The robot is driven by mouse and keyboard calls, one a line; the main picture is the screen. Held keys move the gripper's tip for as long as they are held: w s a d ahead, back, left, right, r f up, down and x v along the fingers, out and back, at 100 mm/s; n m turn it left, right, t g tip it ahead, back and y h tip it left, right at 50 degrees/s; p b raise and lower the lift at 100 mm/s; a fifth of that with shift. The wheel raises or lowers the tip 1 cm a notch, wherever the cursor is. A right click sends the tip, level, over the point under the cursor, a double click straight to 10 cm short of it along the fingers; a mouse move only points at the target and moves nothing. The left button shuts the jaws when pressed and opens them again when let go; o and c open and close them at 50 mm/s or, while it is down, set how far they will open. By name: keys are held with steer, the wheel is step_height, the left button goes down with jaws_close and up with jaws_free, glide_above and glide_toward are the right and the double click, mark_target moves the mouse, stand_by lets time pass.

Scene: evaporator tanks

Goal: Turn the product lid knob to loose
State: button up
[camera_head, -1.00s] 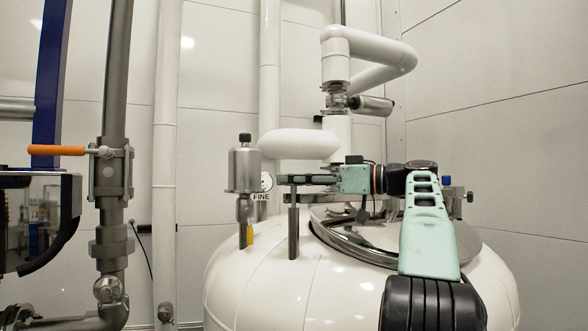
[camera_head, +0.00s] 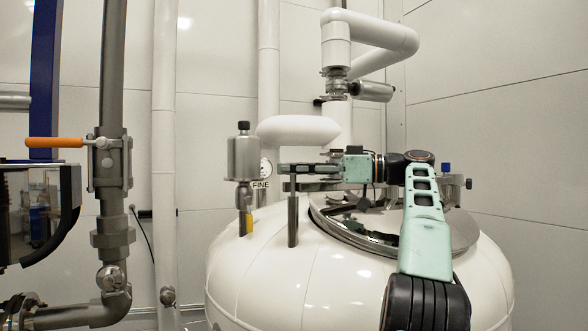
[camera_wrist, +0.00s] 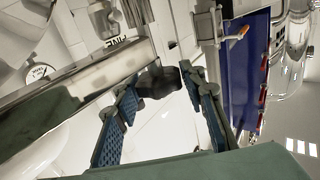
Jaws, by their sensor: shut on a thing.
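A dark knob (camera_wrist: 158,83) shows in the wrist view between the tips of my two blue-padded fingers. My gripper (camera_wrist: 168,78) is shut on it. In the head view my gripper (camera_head: 284,168) reaches level to the left, at the top of a grey upright post (camera_head: 293,218) beside the lid. The shiny round product lid (camera_head: 395,238) lies on top of the white tank (camera_head: 265,275), partly behind my arm.
A metal cylinder fitting (camera_head: 242,158) with a black cap stands left of my fingertips, near a "FINE" label (camera_head: 261,184). A thick white pipe (camera_head: 298,130) is behind and above my gripper. An orange-handled valve (camera_head: 55,142) is at far left.

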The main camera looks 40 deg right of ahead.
steer(key=shift+r, duration=0.1)
steer(key=o, duration=1.2)
steer(key=shift+c, duration=0.2)
steer(key=shift+a+f+m+t+h+b, duration=0.1)
steer(key=shift+f+m+t+h+b, duration=0.15)
steer(key=shift+m+t+h+b, duration=0.45)
